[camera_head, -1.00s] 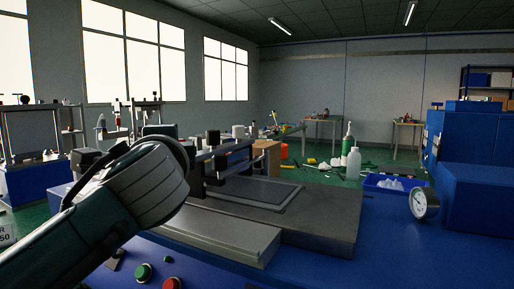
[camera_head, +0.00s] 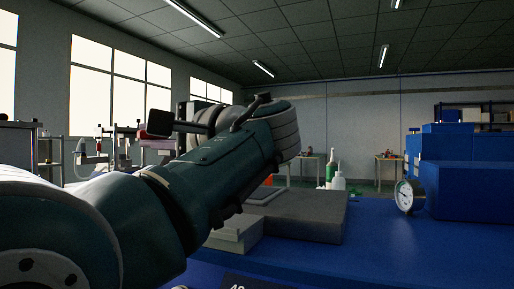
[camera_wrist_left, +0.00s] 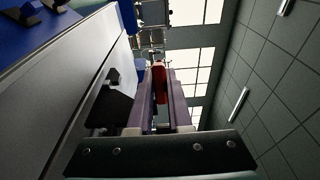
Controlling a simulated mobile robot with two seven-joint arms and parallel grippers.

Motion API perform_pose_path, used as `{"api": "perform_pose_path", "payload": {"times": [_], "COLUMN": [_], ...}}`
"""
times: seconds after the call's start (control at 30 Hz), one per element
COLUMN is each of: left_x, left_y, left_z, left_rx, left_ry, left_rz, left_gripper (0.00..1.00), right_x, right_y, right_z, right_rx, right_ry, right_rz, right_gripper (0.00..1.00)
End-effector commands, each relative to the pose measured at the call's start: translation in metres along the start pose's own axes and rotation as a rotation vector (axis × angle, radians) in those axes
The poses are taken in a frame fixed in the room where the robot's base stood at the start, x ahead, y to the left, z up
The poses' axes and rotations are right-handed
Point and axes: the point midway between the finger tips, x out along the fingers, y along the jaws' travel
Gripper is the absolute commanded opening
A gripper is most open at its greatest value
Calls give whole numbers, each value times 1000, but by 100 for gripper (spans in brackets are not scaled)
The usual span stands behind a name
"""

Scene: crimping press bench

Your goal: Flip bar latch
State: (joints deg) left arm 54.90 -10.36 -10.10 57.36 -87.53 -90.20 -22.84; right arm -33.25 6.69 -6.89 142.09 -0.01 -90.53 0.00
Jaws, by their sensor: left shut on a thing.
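My left gripper (camera_wrist_left: 161,74) shows in the left wrist view, with its two pale purple fingers shut on a red piece (camera_wrist_left: 160,90), which looks like the handle of the bar latch. The piece stands between the fingers. The rest of the latch is hidden, so I cannot tell which way the bar lies. In the head view my left arm covers most of the press and its clamp frame. The grey press plate (camera_head: 310,216) shows to the right of the arm. My right gripper is in neither view.
A pressure gauge (camera_head: 406,195) stands on the blue bench top (camera_head: 375,240), beside a blue housing (camera_head: 470,190) at the right. A white bottle (camera_head: 339,182) and a green bottle (camera_head: 330,172) stand behind.

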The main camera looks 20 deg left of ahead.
Motion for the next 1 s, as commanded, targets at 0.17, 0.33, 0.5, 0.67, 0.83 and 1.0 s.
{"api": "perform_pose_path", "payload": {"times": [0.17,0.33,0.5,0.67,0.83,1.0], "left_x": [0,0,0,0,0,0], "left_y": [0,0,0,0,0,0], "left_z": [0,0,0,0,0,0], "left_rx": [0,0,0,1,1,1], "left_ry": [-23,-28,-27,-27,-26,-25], "left_rz": [0,1,1,1,1,1], "left_gripper": [0,0,0,29,48,48], "right_x": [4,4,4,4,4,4], "right_y": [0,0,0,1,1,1], "right_z": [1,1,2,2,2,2], "right_rx": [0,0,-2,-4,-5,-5], "right_ry": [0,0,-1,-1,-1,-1], "right_rz": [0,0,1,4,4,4], "right_gripper": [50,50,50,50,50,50]}}
